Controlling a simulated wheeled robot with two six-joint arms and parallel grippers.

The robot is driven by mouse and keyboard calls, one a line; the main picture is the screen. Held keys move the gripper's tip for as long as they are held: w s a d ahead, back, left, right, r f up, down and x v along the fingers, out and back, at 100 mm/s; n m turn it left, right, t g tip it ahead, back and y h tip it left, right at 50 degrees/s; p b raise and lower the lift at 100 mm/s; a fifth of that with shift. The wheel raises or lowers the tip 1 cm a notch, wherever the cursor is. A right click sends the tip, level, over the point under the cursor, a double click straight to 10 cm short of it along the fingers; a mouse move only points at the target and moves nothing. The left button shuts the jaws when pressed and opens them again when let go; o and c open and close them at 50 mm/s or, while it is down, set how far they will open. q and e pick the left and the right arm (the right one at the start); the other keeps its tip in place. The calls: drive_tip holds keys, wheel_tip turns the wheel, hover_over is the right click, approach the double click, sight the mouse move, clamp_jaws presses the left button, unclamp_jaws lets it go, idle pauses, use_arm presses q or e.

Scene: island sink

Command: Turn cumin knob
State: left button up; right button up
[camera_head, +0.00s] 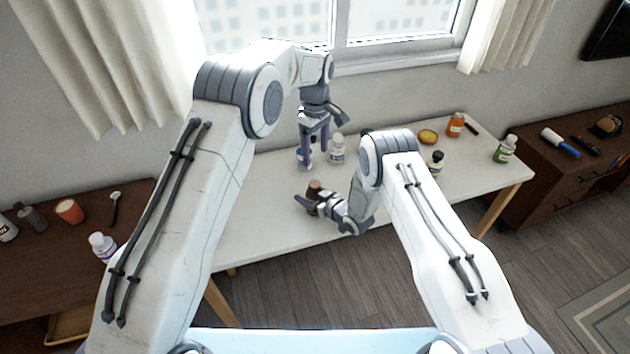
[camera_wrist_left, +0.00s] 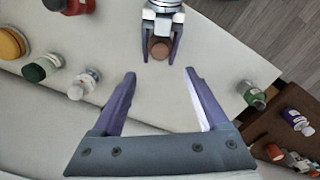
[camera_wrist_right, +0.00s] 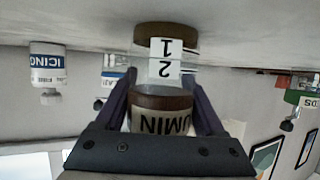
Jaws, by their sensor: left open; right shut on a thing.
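The cumin container (camera_head: 314,186) stands upright on the white table, showing a brown round top. In the right wrist view, which is upside down, its brown upper part (camera_wrist_right: 162,100) carries a label reading "UMIN", and a white tag with "1" and "2" sits between it and the brown base. My right gripper (camera_head: 307,197) is shut on the upper part, one finger on each side. In the left wrist view the brown top (camera_wrist_left: 160,48) lies between the right gripper's fingers. My left gripper (camera_head: 314,138) is open and empty, pointing down over the table's back, apart from the container.
On the white table (camera_head: 270,225), a white bottle (camera_head: 337,150) and a blue-and-white one (camera_head: 302,158) stand near my left gripper. The table's front left is clear.

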sight(316, 184)
use_arm(q)
wheel_tip(316, 184, down, 12)
drive_tip(key=shift+r, duration=0.1)
idle(0.5)
clamp_jaws()
